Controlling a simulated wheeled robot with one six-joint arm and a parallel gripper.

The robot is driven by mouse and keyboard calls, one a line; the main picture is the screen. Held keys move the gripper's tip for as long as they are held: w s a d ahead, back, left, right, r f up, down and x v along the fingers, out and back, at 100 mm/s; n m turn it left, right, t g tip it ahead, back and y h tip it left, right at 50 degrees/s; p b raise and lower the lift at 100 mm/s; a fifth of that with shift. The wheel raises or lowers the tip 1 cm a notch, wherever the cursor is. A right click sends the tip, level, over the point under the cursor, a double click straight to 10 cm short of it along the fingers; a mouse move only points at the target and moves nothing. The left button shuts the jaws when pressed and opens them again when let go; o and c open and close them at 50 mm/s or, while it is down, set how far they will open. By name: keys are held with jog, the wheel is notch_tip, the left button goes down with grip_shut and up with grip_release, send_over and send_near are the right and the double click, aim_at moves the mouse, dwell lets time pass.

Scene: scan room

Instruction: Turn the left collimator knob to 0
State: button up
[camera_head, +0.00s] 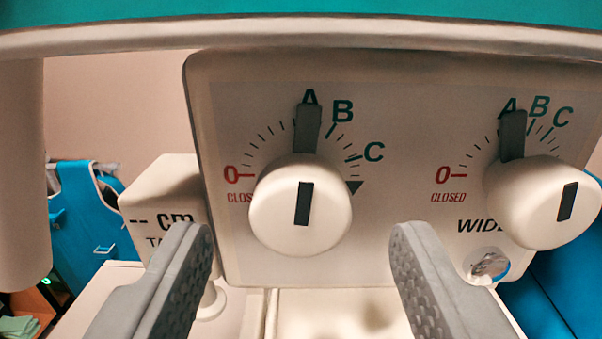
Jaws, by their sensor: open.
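The left collimator knob (273,215) is a round white knob with a black mark on its face. Its dark pointer (307,128) points up at the letter A. The red 0, marked closed, is on the dial's left side and is partly covered by the knob at its lettering. My gripper (306,236) is open, with one grey ridged finger on each side below the left knob. The fingers are in front of the panel and nothing is between their tips but the view of the knob's lower part. I cannot tell the exact depth gap.
A similar right knob (520,205) stands on the same white panel (400,110), its pointer also near A. A silver round lock or button (489,264) is below it. A white box marked cm (165,200) is at left. A teal and white edge (300,30) runs above.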

aim_at(300, 206)
jog(key=shift+w, duration=1.25)
jog(key=shift+c, duration=0.4)
jog(key=c, duration=0.9)
